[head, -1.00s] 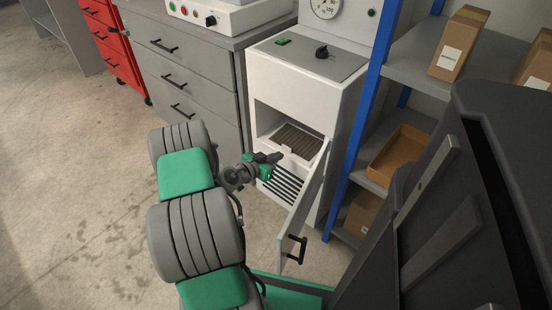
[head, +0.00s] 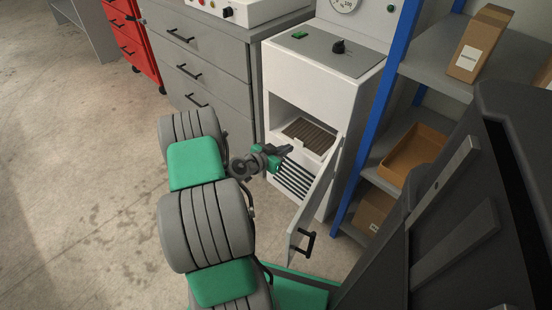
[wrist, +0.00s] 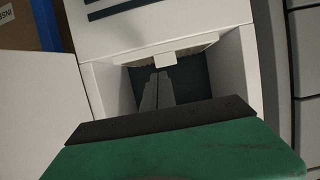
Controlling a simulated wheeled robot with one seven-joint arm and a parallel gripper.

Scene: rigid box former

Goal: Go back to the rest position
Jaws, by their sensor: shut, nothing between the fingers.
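My gripper (head: 289,149) is shut and empty, in front of the open compartment of the white box former (head: 320,85). In the wrist view its two fingers (wrist: 158,76) lie close together and point toward the compartment opening. A brown ribbed tray with a pale front edge (head: 307,135) sits inside the compartment; the pale edge and its tab (wrist: 165,58) show beyond the fingers. The machine's door (head: 316,200) stands open to the right of my gripper. My gripper looks clear of the door and tray, though the exact gap cannot be told.
A grey drawer cabinet (head: 205,70) stands left of the machine, with a red one (head: 132,40) farther left. A blue-posted shelf (head: 420,58) with cardboard boxes (head: 480,45) and an orange-brown tray (head: 413,152) is on the right. The floor (head: 70,170) at left is clear.

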